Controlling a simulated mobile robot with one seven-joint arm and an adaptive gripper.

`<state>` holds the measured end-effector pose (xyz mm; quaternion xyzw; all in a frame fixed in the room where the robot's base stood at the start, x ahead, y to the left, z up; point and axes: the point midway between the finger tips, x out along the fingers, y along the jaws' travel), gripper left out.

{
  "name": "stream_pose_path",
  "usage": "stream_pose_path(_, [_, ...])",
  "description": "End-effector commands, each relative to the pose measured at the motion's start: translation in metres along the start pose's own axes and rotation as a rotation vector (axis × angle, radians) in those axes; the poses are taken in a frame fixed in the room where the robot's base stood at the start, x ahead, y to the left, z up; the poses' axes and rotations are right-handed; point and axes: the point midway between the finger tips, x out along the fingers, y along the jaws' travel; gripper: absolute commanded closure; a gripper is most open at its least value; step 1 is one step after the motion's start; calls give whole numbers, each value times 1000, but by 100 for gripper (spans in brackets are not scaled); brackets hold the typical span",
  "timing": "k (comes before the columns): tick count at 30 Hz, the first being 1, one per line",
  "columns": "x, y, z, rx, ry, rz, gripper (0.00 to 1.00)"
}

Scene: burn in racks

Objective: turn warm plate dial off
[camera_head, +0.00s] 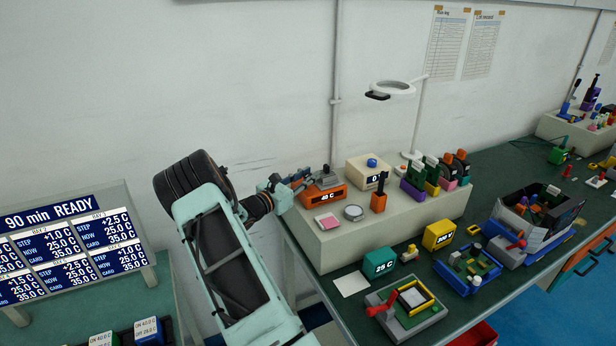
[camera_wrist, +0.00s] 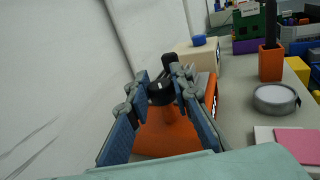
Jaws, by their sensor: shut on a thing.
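The warm plate (camera_head: 328,196) is an orange box with a "40 C" display, at the left end of the beige raised shelf in the head view. Its orange body (camera_wrist: 165,135) shows below the fingers in the wrist view. A dark round dial (camera_wrist: 160,94) sits between my fingertips above the orange body. My gripper (camera_head: 298,183) reaches in from the left in the head view. In the wrist view my gripper (camera_wrist: 161,89) is shut on the dial with a finger on either side. The fingers hide much of the dial, and its pointer setting cannot be read.
A pink pad (camera_head: 326,221), a round grey disc (camera_head: 353,212) and an orange holder (camera_head: 378,202) stand close to the plate. A beige box with a blue knob (camera_head: 368,171) stands behind. The wall is close at the back left.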

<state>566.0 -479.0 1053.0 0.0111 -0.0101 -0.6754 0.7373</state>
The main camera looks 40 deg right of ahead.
Motion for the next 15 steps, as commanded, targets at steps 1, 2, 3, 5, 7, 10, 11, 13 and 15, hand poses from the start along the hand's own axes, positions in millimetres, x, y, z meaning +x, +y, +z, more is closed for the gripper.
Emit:
stream_pose_path(1, [0, 0, 0, 0, -1, 7, 100])
stream_pose_path(2, [0, 0, 0, 0, -1, 14, 100])
stream_pose_path(3, [0, 0, 0, -1, 0, 25, 100])
stream_pose_path(5, [-1, 0, -1, -1, 1, 45, 100])
stream_pose_path(7, [0, -1, -1, -3, 2, 75, 100])
stream_pose_path(10, [-1, -1, -1, -3, 4, 130, 100])
stream_pose_path(11, [-1, -1, -2, -3, 5, 149, 100])
stream_pose_path(13, [0, -2, -2, -4, 6, 195, 100])
stream_pose_path(15, [0, -2, -2, -3, 9, 245, 100])
